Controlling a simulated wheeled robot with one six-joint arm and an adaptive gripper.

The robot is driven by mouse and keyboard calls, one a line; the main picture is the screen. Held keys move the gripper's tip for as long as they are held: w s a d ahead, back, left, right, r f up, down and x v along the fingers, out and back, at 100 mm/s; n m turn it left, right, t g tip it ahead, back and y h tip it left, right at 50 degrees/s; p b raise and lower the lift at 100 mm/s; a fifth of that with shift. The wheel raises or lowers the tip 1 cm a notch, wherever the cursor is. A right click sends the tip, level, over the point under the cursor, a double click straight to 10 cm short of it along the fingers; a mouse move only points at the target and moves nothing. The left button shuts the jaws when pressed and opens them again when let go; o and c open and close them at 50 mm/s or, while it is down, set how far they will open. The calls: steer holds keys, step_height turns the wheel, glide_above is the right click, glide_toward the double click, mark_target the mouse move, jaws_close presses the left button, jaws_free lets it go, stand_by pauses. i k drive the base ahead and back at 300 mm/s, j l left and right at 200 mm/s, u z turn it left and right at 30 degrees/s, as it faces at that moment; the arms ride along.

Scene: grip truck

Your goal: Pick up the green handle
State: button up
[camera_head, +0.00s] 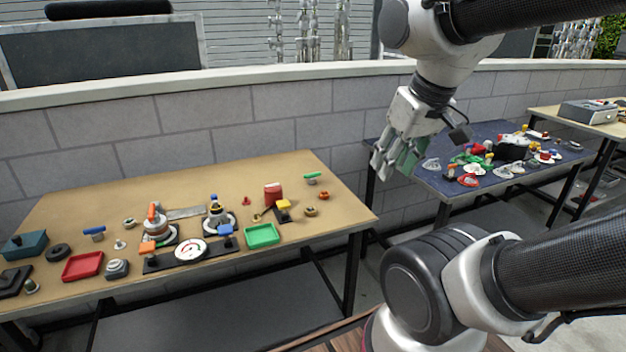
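A small green handle (312,175) sits on top of a short, dark stand at the right rear of the tan table. It looks roughly level and stands apart from the things around it. My gripper (393,168) hangs in the air to the right of the handle, pointing down, in front of the wall and near the dark blue table's left end. Its fingers look spread apart. A dull green patch shows at the right finger; I cannot tell whether it is part of the finger. My gripper is not touching the handle.
The tan table (300,265) also holds a red canister (272,194), a green tray (262,235), a red tray (83,266), a round gauge (190,251) and several small fittings. A cluttered dark blue table (432,187) stands right. A block wall (250,110) runs behind.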

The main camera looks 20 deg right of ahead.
mark_target(314, 175)
steer(key=l+u, duration=0.3)
steer(key=l, duration=0.45)
steer(key=l+u, duration=0.35)
steer(key=l, duration=0.4)
steer(key=i+l+u, duration=0.1)
steer(key=l, duration=0.2)
steer(key=i+l+u, duration=0.1)
steer(key=l, duration=0.2)
steer(key=i+l+u, duration=0.1)
steer(key=l, duration=0.2)
steer(key=i+l+u, duration=0.1)
steer(key=l, duration=0.25)
steer(key=i, duration=0.05)
